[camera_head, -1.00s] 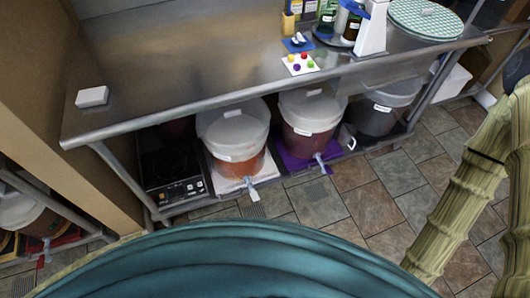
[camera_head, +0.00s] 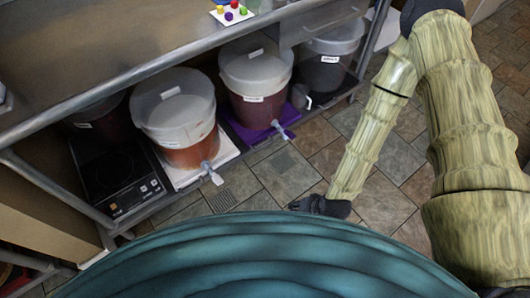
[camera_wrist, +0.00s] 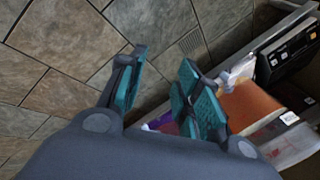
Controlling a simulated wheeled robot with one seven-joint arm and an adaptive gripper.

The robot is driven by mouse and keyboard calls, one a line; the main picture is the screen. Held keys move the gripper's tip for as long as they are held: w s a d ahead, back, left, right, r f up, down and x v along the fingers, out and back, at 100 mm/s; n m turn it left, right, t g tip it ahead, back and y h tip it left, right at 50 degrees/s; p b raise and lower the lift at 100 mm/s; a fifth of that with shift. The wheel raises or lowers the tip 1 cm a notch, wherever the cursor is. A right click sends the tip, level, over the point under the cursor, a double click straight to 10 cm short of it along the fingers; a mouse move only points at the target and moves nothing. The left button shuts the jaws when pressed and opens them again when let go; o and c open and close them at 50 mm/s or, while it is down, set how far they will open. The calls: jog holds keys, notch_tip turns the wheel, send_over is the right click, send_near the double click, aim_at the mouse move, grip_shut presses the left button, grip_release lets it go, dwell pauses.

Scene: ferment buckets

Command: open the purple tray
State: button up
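The purple tray (camera_head: 240,129) lies on the low shelf under the steel counter. A lidded white bucket with dark red contents (camera_head: 256,80) stands on it, and its spigot (camera_head: 279,129) sticks out over the front. A small patch of the purple tray (camera_wrist: 162,119) shows between my fingers in the wrist view, mostly hidden by my gripper. My gripper (camera_head: 320,206) hangs low over the floor tiles, in front of the tray and to its right, apart from it. In the wrist view my gripper (camera_wrist: 165,88) has its fingers spread, with nothing between them.
A bucket with orange-red contents (camera_head: 183,115) stands on a white tray (camera_head: 184,176) left of the purple one. A black induction cooker (camera_head: 120,187) is farther left. A grey bucket (camera_head: 328,62) stands at right. The steel counter (camera_head: 130,45) overhangs the shelf. Tiled floor in front is clear.

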jog(key=w+a+f+m+t+y+b, duration=0.2)
jog(key=w+a+f+b, duration=0.3)
jog(key=w+f+b, duration=0.25)
jog(key=m+t+y+b, duration=0.3)
jog(key=m+t+b, duration=0.4)
jog(key=b, duration=1.6)
send_near(265, 145)
jog(key=shift+n+t, duration=0.4)
jog(key=shift+n, duration=0.3)
jog(key=shift+f+b+x, duration=0.2)
jog(key=shift+b+x, duration=0.55)
jog(key=shift+x, duration=0.95)
jog(key=shift+f+b+x, duration=0.15)
jog(key=shift+b+x, duration=0.65)
jog(key=shift+x, duration=0.95)
jog(key=shift+f+b+x, duration=0.2)
jog(key=shift+b+x, duration=0.55)
jog(key=shift+x, duration=0.95)
jog(key=shift+d, duration=0.1)
grip_shut()
